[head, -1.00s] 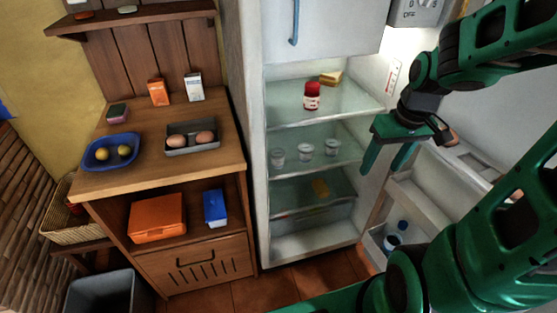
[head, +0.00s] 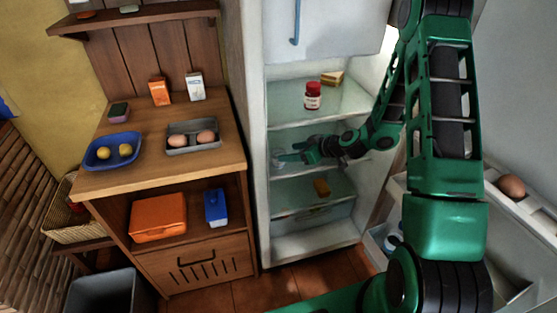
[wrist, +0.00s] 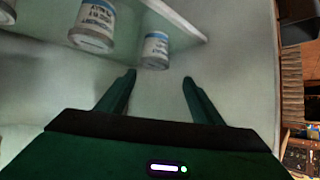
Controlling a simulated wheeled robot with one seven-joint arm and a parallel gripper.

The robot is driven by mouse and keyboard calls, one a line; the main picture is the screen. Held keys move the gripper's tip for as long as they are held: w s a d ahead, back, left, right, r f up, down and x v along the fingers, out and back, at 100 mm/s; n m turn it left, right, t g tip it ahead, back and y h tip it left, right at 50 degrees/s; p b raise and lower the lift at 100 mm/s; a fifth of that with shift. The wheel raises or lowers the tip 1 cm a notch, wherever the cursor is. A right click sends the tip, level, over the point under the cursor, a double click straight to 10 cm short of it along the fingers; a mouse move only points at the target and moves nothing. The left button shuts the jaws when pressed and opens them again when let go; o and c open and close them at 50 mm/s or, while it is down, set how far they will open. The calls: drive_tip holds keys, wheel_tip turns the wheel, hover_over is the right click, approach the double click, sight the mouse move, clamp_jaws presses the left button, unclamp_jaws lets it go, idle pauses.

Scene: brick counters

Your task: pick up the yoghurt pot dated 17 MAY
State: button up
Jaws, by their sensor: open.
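Several yoghurt pots with white, dark-printed labels stand on the fridge's middle glass shelf (wrist: 170,12). In the wrist view one pot (wrist: 155,50) is just beyond my fingertips, near the shelf's edge. A second pot (wrist: 96,24) stands to its left, and a third (wrist: 7,12) is cut off at the left edge. The labels look upside down and are too small to read surely, so I cannot tell which says 17 MAY. My gripper (wrist: 158,78) is open and empty. In the head view my gripper (head: 290,152) is inside the fridge and mostly hides the pots.
A red-lidded jar (head: 313,96) and a cheese wedge (head: 332,78) are on the shelf above. A wooden counter (head: 150,176) stands left.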

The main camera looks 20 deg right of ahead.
sight(272, 153)
drive_tip(key=shift+w+a+f+t, duration=0.2)
drive_tip(key=shift+w+f+t, duration=0.4)
drive_tip(key=shift+w+f, duration=0.35)
drive_tip(key=x, duration=1)
drive_tip(key=shift+w+f, duration=0.25)
drive_tip(key=shift+f, duration=0.05)
drive_tip(key=shift+c, duration=0.5)
drive_tip(key=c, duration=0.8)
